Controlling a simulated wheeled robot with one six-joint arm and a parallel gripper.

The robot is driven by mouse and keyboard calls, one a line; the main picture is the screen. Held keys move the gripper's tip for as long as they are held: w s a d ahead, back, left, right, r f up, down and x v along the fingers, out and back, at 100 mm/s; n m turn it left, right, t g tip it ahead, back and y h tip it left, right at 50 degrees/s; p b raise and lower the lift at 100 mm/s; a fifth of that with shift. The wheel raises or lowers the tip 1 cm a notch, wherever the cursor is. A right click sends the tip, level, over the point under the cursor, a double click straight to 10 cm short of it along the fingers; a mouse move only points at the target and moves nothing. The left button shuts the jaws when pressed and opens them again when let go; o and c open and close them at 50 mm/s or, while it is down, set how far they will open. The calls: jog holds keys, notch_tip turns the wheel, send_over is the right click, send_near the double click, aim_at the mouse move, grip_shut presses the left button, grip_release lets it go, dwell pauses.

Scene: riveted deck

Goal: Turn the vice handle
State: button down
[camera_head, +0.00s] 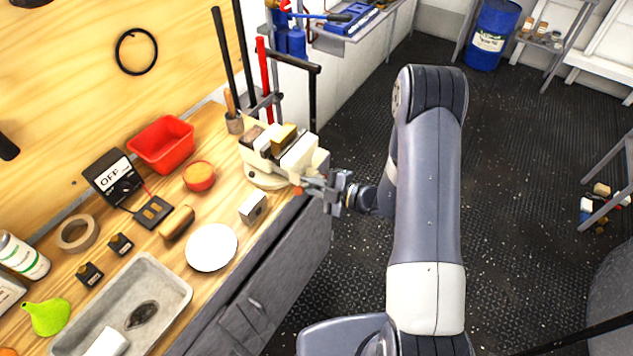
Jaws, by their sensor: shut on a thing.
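The cream-coloured vice (283,153) stands at the right end of the wooden workbench, with a yellowish block (284,135) at its jaws. My gripper (318,187) is at the vice's front right side, just past the bench edge, and comes in from the right. It is shut on the vice handle, which is mostly hidden by the fingers. A small orange end (298,191) shows beside the fingers. How far the handle is turned cannot be told.
The workbench (225,200) holds a red bin (161,143), a white plate (211,247), a grey tray (172,283) and a small metal box (253,208) near the vice. Upright clamps (265,80) stand behind the vice. The dark deck (520,180) to the right is largely clear.

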jog(key=shift+d+m, duration=0.2)
jog(key=shift+m, duration=0.2)
jog(key=c, duration=1.8)
grip_release()
jog(key=shift+o, duration=0.8)
jog(key=shift+d, duration=0.2)
jog(key=shift+o, duration=0.6)
jog(key=shift+a+r, duration=0.1)
jog(key=b+v, duration=0.2)
jog(key=v, duration=0.8)
jog(key=shift+s+d, duration=0.15)
jog(key=shift+d, duration=0.25)
jog(key=shift+r, duration=0.1)
